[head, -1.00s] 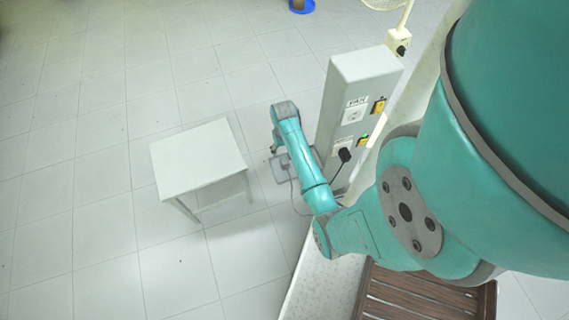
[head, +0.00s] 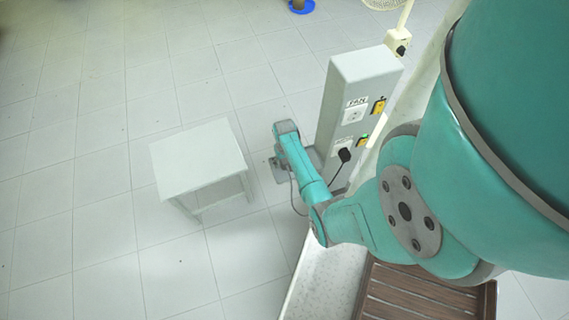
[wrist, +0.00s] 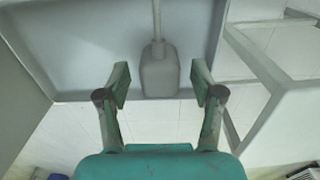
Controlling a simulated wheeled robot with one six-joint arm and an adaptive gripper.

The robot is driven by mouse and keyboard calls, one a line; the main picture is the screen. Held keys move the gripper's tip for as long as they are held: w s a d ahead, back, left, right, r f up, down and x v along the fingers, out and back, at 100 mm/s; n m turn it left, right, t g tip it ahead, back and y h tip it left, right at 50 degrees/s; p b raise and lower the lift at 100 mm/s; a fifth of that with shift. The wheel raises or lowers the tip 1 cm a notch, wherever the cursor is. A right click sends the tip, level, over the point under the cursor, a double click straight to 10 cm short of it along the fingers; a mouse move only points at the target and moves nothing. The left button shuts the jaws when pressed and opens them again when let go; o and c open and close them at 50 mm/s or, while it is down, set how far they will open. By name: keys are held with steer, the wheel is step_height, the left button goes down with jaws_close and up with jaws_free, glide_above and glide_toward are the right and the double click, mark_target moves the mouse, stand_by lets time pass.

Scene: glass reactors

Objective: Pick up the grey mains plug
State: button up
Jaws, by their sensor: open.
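The grey mains plug (wrist: 159,78) shows in the wrist view with its grey cord running up the picture from it. It lies at the near edge of a shallow grey tray (wrist: 80,50). My gripper (wrist: 160,70) is open, with one finger on each side of the plug in the picture. I see a gap on both sides; whether the fingers are down at the plug's height I cannot tell. In the head view my gripper (head: 276,163) is small and partly hidden by my wrist, and I cannot make out the grey plug there.
A grey socket box (head: 358,85) stands right of my forearm; a black plug (head: 345,155) sits in its lower socket, and the FAN socket (head: 353,115) is empty. A white stool (head: 200,157) stands left, close to the gripper in the wrist view (wrist: 275,100). Tiled floor is clear farther left.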

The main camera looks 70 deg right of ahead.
steer(key=shift+f, duration=0.1)
steer(key=shift+c, duration=0.3)
jaws_close()
step_height(320, 180, up, 10)
steer(key=shift+a+f, duration=0.1)
steer(key=shift+f, duration=0.05)
steer(key=shift+s+a+r, duration=0.3)
steer(key=shift+r, duration=0.1)
steer(key=s+a+r, duration=0.2)
steer(key=s+a, duration=0.2)
steer(key=shift+a+r, duration=0.3)
stand_by(0.7)
